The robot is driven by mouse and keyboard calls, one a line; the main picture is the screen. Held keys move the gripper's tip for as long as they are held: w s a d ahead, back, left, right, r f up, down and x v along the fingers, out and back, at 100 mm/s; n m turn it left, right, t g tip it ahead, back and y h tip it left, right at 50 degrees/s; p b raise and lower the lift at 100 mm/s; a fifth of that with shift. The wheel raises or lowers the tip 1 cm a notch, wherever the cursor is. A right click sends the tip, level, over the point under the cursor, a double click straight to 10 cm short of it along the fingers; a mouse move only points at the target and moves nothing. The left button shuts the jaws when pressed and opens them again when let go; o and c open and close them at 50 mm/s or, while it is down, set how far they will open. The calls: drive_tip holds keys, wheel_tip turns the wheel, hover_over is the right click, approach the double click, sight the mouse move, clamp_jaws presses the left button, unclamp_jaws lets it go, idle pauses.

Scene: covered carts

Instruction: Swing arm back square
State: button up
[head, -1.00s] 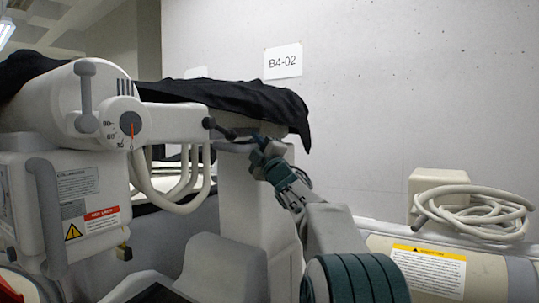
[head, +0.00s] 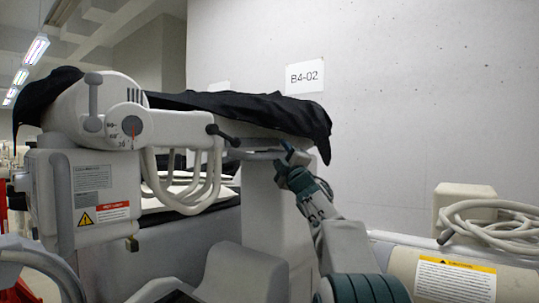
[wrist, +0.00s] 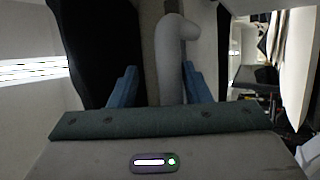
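The cart's white swing arm (head: 175,125) reaches right from a round housing with a dark dial (head: 132,126), angle marks and a red pointer. A dark handle (head: 222,134) sticks out at the arm's right end. My gripper (head: 284,152) is to the right of the handle in the head view, with a visible gap between them. In the wrist view my two blue fingers (wrist: 160,87) are apart. A grey curved bar (wrist: 172,60) shows between and beyond them; I cannot tell which part it is or its depth. Nothing is visibly clamped.
A black cover (head: 240,105) drapes the cart's top, close above my gripper. Grey hoses (head: 180,195) hang below the swing arm. A beige cart (head: 405,262) with a coiled hose (head: 490,222) stands at right. The wall (head: 420,100) stands behind.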

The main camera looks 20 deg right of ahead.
sight(274, 159)
drive_tip(key=shift+w+a, duration=0.15)
drive_tip(key=shift+a, duration=0.25)
drive_tip(key=shift+a+n, duration=0.3)
drive_tip(key=shift+a, duration=0.9)
drive_tip(key=d+b+v, duration=0.1)
drive_tip(key=b+v, duration=0.3)
drive_tip(key=v, duration=0.9)
drive_tip(key=shift+s+d+b, duration=0.25)
drive_tip(key=shift+s+b, duration=0.05)
drive_tip(key=shift+b, duration=0.05)
drive_tip(key=shift+f, duration=0.15)
